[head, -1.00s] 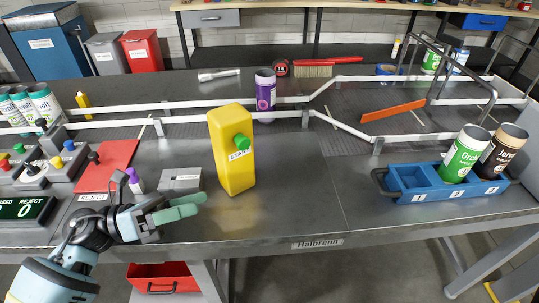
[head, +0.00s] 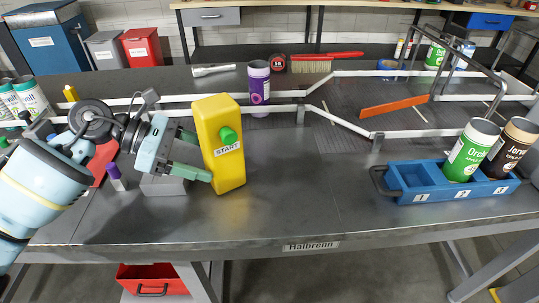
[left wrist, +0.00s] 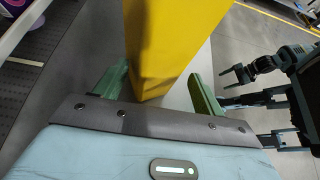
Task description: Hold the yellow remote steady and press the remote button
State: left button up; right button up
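The yellow remote (head: 221,172) stands upright on the workbench. Its green button (head: 228,136) sits above a START label, on the side facing the head camera. My left gripper (head: 205,158) is at the remote's left side, with its green fingers apart and pointing at it. In the left wrist view the remote (left wrist: 172,45) rises between the two spread fingers (left wrist: 158,90). A gap shows at the right finger; contact at the left finger cannot be told.
A grey block (head: 163,185) lies below my left gripper. A purple can (head: 258,88) stands behind the remote by the white rails. A blue crate (head: 440,191) with a green can and a brown can is at right. The bench between remote and crate is clear.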

aim_at(245, 171)
pick_arm(q)
jog(key=shift+s+d, duration=0.2)
jog(key=shift+d, duration=0.05)
jog(key=shift+w, duration=0.2)
pick_arm(e)
jog(key=shift+s, duration=0.25)
pick_arm(q)
jog(key=shift+d+f, duration=0.1)
jog(key=shift+d, duration=0.05)
jog(key=b+x, duration=0.1)
jog(key=x, duration=0.8)
jog(key=shift+d+f+b, duration=0.15)
jog(key=shift+d+b, duration=0.15)
jog(key=shift+d, duration=0.05)
pick_arm(e)
jog(key=shift+f, duration=0.75)
